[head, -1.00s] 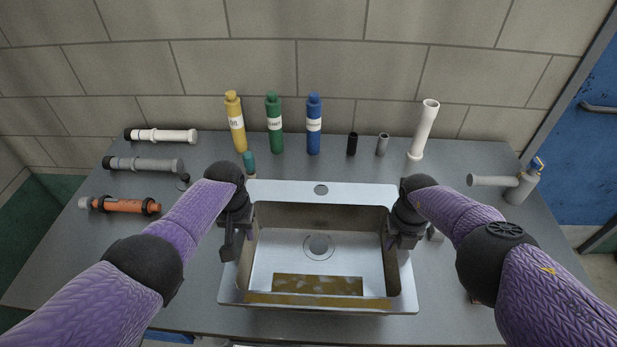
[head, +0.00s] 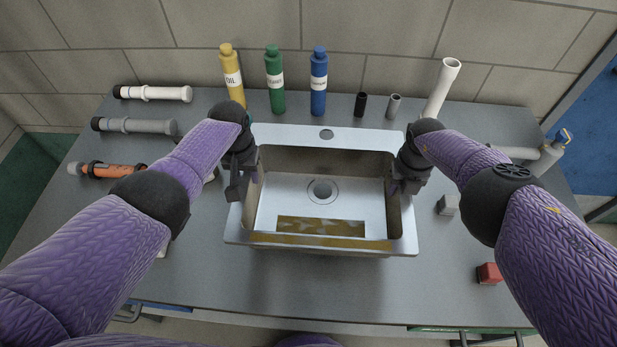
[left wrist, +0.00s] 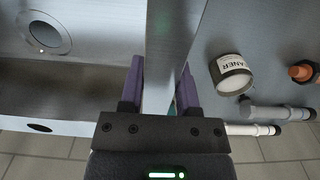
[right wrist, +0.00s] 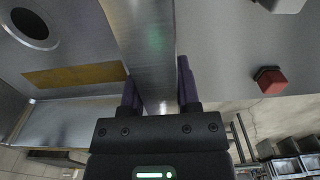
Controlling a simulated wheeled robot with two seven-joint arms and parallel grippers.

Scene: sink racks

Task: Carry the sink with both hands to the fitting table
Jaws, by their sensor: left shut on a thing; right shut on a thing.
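The steel sink (head: 320,247) is a rectangular basin with a round drain and a brownish patch on its floor, over the middle of the grey table (head: 330,290). My left gripper (head: 243,180) is shut on its left rim; the left wrist view (left wrist: 160,80) shows the fingers on both sides of the rim. My right gripper (head: 408,178) is shut on the right rim, as the right wrist view (right wrist: 158,85) also shows. The sink looks about level. I cannot tell whether its underside touches the table. No separate fitting table can be made out.
Yellow (head: 232,78), green (head: 275,85) and blue (head: 319,88) bottles stand along the back. White (head: 155,93), grey (head: 135,126) and orange (head: 112,170) pipes lie left. A white pipe (head: 442,90) stands back right. A red block (head: 488,273) lies front right. The table's front is mostly clear.

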